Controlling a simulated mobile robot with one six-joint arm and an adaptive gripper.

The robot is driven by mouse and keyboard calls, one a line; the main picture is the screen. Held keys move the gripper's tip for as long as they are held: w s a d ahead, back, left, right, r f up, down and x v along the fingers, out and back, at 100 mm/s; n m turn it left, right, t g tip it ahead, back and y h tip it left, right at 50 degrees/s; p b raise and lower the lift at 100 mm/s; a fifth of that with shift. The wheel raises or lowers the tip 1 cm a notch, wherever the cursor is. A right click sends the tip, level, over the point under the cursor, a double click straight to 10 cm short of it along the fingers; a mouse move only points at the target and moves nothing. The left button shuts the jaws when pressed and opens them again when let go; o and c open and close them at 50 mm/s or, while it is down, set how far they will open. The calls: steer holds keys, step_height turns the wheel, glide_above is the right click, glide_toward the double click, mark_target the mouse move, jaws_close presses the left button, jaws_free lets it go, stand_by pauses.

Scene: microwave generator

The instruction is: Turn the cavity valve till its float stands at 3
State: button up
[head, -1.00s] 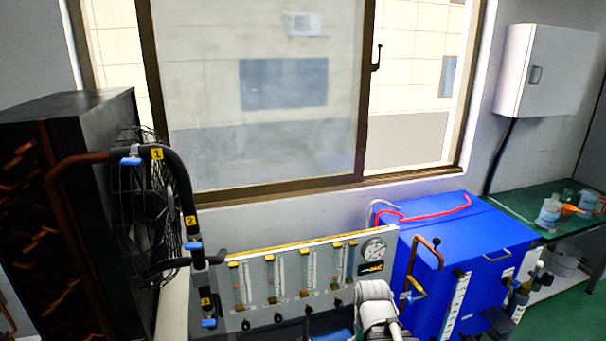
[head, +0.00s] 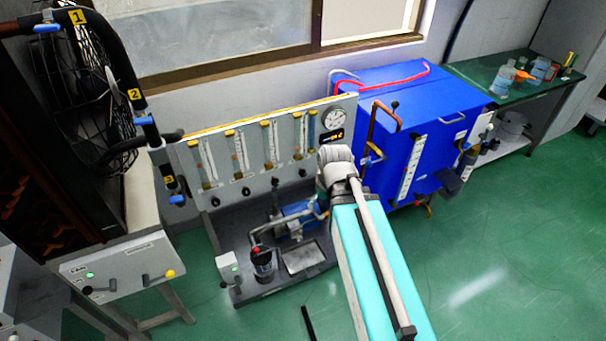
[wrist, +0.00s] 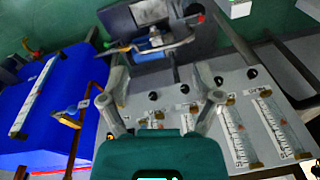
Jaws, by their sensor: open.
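The grey flowmeter panel (head: 222,135) stands below the window with several upright scaled tubes and a row of black valve knobs (head: 245,190) beneath them. In the wrist view the panel appears inverted, with its knobs (wrist: 184,88) in a row. Labels are too small to read, so I cannot tell which is the cavity valve or where its float stands. My gripper (wrist: 160,77) is open and empty, its fingers spread over the panel's knob row. Two knobs show between the fingers, and I see no contact. In the head view my wrist hides the gripper.
A round gauge (head: 333,120) sits at the panel's upper right. A blue cabinet (head: 405,135) with copper pipe stands close on the right. A pump (head: 297,212) stands below the panel. A numbered black pipe (head: 118,60) is at left. Green floor is open at right.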

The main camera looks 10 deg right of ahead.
steer(key=w+f+n+t+y+b, duration=0.25)
steer(key=w+f+t+b, duration=0.25)
steer(key=w+f+b, duration=0.75)
steer(key=m+t+y+b, duration=0.15)
steer(key=t+b, duration=0.55)
steer(key=b, duration=0.8)
glide_toward(304, 173)
steer(key=v, duration=0.3)
steer(key=shift+r, duration=0.15)
steer(key=b+x, duration=0.1)
steer(key=x, duration=0.3)
steer(key=b+x, duration=0.2)
steer(key=x, duration=0.3)
steer(key=b+x, duration=0.1)
steer(key=x, duration=0.3)
steer(key=shift+w+f+b, duration=0.25)
steer(key=shift+f+b, duration=0.05)
steer(key=shift+f, duration=0.1)
jaws_close()
steer(key=shift+a+n+h, duration=0.15)
steer(key=shift+n+h, duration=0.85)
steer(key=shift+n, duration=0.1)
